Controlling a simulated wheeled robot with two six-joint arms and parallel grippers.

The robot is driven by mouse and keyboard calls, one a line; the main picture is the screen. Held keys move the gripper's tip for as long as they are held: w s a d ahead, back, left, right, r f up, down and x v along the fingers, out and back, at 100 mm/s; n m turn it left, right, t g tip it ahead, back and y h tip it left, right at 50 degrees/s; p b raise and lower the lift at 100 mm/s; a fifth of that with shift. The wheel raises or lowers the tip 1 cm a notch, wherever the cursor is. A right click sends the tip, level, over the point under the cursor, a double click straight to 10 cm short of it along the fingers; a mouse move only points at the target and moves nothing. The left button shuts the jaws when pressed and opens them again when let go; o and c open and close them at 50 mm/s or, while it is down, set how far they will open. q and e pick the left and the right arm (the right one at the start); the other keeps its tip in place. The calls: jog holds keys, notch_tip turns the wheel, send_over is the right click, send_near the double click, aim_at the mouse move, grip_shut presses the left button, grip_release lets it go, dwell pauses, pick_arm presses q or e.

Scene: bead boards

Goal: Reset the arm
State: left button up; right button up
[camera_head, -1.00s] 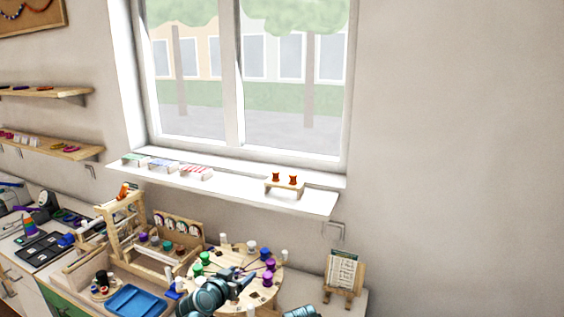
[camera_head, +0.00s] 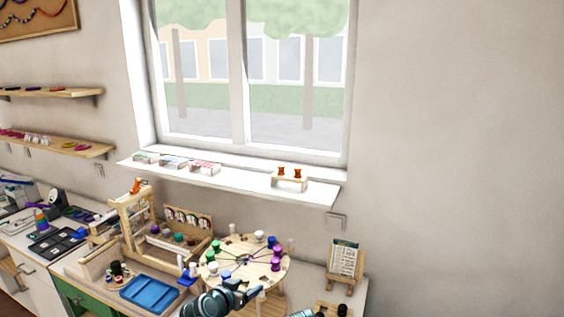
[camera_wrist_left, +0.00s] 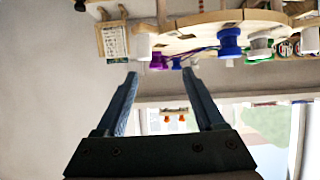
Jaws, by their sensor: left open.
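My left gripper (camera_wrist_left: 160,88) is open, with nothing between its two fingers in the left wrist view. In the head view, the left gripper (camera_head: 250,291) is at the bottom, in front of the round wooden board (camera_head: 238,281). The board carries several coloured spools at its rim, with dark threads meeting in the middle. In the wrist view the scene is upside down, and the board (camera_wrist_left: 195,38) with a blue spool (camera_wrist_left: 230,42) lies beyond the fingers. Only a small piece of my right arm shows at the bottom edge of the head view; its gripper cannot be made out.
A blue tray (camera_head: 150,294) and a wooden rack (camera_head: 186,222) stand left of the board. A card on a small easel (camera_head: 343,262) stands to the right. The windowsill (camera_head: 230,180) holds small stands and two orange spools. The wall at right is bare.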

pick_arm(q)
jog(key=s+d+f+g+y, duration=0.1)
jog(key=s+d+f+g, duration=0.15)
jog(key=s+f, duration=0.2)
jog(key=s+d+f+g+y+b, duration=0.1)
jog(key=s+d+f+g, duration=0.1)
jog(key=s+f+g, duration=0.3)
jog(key=s+d+f+g+y, duration=0.1)
jog(key=s+d+f+g, duration=0.15)
jog(key=s, duration=0.35)
jog(key=s+a+f+g+y, duration=0.1)
jog(key=s+a+y, duration=0.2)
jog(key=s, duration=0.3)
jog(key=shift+s+g+b, duration=0.3)
jog(key=shift+s+g, duration=0.05)
jog(key=shift+g, duration=0.05)
